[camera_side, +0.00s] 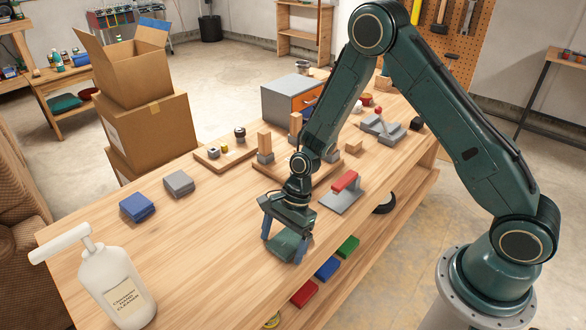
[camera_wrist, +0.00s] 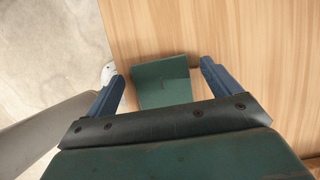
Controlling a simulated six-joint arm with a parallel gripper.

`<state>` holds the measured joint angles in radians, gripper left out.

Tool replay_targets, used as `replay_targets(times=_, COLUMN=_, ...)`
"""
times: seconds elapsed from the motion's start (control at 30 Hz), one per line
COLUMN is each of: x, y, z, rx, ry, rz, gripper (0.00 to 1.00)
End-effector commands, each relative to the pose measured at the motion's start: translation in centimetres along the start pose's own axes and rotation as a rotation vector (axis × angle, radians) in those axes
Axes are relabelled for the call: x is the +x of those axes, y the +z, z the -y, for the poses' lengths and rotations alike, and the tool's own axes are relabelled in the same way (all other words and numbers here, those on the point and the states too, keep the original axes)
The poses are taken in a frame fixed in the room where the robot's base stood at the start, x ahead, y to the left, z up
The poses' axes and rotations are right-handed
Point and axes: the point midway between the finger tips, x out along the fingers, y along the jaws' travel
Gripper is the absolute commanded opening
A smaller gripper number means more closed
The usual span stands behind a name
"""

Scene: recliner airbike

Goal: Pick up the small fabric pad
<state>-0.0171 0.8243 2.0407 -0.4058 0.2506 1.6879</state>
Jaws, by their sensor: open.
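A small green pad (camera_side: 290,243), which looks like the fabric pad, lies on the wooden table near its front edge, directly below my gripper (camera_side: 282,249). In the wrist view the green pad (camera_wrist: 162,84) lies between the two blue fingers of my gripper (camera_wrist: 163,72), with a gap on each side. My gripper is open and points down. The fingertips are low beside the pad; I cannot tell whether they touch the table. The gripper body hides the near end of the pad in the wrist view.
A white pump bottle (camera_side: 117,287) stands at the table's near left corner. A blue block (camera_side: 137,207) and a grey block (camera_side: 179,183) lie left of my gripper. A grey plate with a red handle (camera_side: 344,190) lies to the right. Bare table (camera_side: 200,235) is left of the gripper.

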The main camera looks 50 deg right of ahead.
Motion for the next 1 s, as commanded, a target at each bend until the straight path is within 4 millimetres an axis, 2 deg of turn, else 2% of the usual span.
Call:
replay_targets(times=0.8, x=0.26, y=-0.13, z=0.01, rx=0.000, ry=0.000, rz=0.000, gripper=0.89)
replay_targets(times=1.0, x=0.24, y=-0.13, z=0.01, rx=0.000, ry=0.000, rz=0.000, gripper=0.50)
